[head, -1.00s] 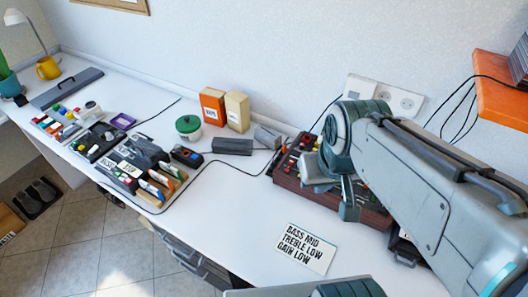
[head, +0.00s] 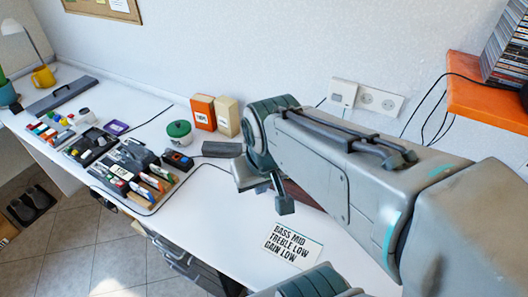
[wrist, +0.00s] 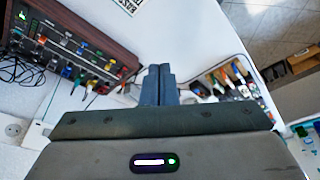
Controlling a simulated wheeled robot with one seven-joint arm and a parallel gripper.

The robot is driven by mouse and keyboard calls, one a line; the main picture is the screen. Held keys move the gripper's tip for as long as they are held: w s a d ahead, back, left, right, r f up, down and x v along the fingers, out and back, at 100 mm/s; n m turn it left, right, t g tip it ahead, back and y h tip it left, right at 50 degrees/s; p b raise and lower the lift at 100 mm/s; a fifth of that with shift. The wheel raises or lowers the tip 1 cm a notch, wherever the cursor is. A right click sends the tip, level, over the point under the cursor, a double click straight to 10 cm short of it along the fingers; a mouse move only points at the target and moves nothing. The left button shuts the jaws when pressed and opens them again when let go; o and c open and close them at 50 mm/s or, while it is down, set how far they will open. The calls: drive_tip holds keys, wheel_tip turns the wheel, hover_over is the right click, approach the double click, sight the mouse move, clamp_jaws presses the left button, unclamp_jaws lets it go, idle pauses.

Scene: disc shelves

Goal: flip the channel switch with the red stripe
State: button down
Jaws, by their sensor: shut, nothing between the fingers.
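A mixer-like console with wooden ends (wrist: 95,25) lies at the upper left of the wrist view. Its panel carries several coloured knobs and small coloured levers. I cannot tell which switch bears the red stripe at this size. In the head view my arm covers almost all of the console; only a dark reddish sliver of it (head: 303,194) shows. My gripper (wrist: 158,70) is shut and empty, its fingers side by side over the white desk to the right of the console in the wrist view. In the head view my gripper (head: 285,207) hangs left of the forearm, apart from the desk items.
Marker rack (head: 155,183), green-lidded pot (head: 179,137), orange box (head: 202,113) and grey block (head: 222,149) stand left. An orange shelf (head: 490,100) juts out at right.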

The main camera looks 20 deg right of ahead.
drive_tip(key=w+d+f+m+h+b, duration=0.1)
drive_tip(key=w+d+f+m, duration=0.4)
drive_tip(key=w, duration=0.6)
drive_tip(key=w+d+f+m+h+b, duration=0.2)
drive_tip(key=w+d+f+m, duration=0.3)
drive_tip(key=w, duration=0.6)
wheel_tip(320, 180, down, 3)
drive_tip(key=shift+w+d+r+g+b, duration=0.15)
drive_tip(key=shift+w+d+g+b, duration=0.25)
drive_tip(key=shift+d+b, duration=0.6)
drive_tip(key=shift+d, duration=0.15)
drive_tip(key=x, duration=0.9)
drive_tip(key=p+x, duration=0.1)
drive_tip(key=x, duration=0.4)
drive_tip(key=shift+s+a, duration=0.3)
drive_tip(key=shift+a, duration=0.05)
drive_tip(key=shift+a+p, duration=0.15)
drive_tip(key=shift+p, duration=0.15)
